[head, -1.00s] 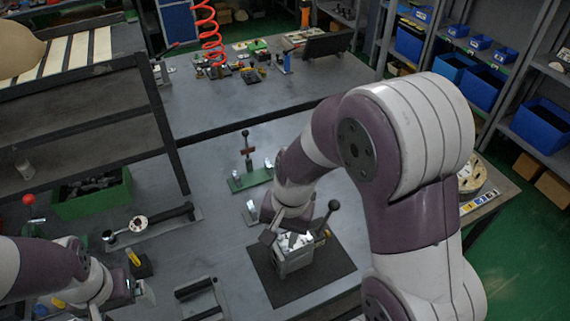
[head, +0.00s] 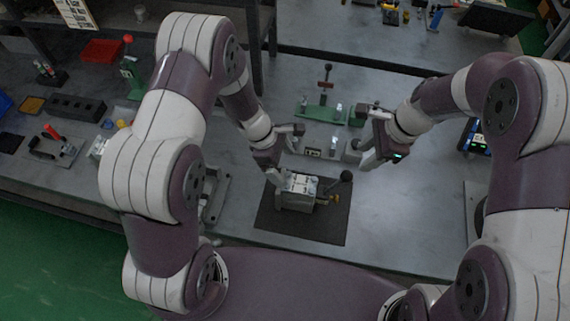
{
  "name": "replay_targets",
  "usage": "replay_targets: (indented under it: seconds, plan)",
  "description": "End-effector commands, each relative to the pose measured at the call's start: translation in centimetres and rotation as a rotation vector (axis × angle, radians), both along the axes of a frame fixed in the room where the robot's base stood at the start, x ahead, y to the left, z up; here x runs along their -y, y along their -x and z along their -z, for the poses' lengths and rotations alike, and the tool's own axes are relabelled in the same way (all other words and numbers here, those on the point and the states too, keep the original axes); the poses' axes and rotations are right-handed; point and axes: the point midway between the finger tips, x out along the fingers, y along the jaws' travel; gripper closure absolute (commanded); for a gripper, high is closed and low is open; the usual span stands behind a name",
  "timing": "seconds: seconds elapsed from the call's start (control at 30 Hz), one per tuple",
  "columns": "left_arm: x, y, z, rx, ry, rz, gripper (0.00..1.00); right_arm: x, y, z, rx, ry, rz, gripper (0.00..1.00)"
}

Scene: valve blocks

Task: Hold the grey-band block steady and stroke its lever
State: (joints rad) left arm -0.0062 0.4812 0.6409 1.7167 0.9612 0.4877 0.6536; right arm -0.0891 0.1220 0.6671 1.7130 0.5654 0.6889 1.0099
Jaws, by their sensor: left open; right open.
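A grey block (head: 295,194) with a pale, uneven top sits on a dark mat (head: 325,222) near the table's front edge. Its lever ends in a black ball knob (head: 346,176) on the right. A small orange-yellow part shows at the block's right side. I cannot make out a separate grey band. My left gripper (head: 289,155) is open just behind the block, one finger close to its back left corner; I cannot tell whether it touches. My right gripper (head: 362,134) is open and empty, behind and right of the knob, apart from it.
A green-based stand with an upright lever (head: 322,110) stands behind the block, with small parts in front of it. A red bin (head: 103,51) and a black slotted block (head: 77,108) lie at the left. Table right of the mat is clear.

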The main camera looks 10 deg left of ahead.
Motion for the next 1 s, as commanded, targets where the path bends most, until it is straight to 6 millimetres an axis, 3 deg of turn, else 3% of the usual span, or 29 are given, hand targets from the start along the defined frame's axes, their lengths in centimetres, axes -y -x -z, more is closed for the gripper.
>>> replay_targets:
  seconds: [0.17, 0.53, 0.7, 0.97, 1.0]
  plan:
    - [1.0, 0.3, 2.4, -0.021, -0.001, -0.026, 0.06, 0.0, 0.0, 0.0, 0.0, 0.0, 0.0, 0.57]
    - [4.2, 0.3, 10.0, -0.017, -0.002, -0.02, 0.06, 0.0, 0.0, 0.0, 0.0, 0.0, 0.0, 0.57]
    - [4.8, 0.3, 11.4, -0.015, -0.002, -0.022, 0.06, 0.0, 0.0, 0.0, 0.0, 0.0, 0.0, 0.57]
    - [4.9, 0.2, 11.5, -0.014, -0.002, -0.021, 0.06, 0.0, 0.0, 0.0, 0.0, 0.0, 0.0, 0.57]
    - [4.9, 0.2, 11.5, -0.014, -0.002, -0.021, 0.16, 0.0, 0.0, 0.0, 0.0, 0.0, 0.0, 0.57]
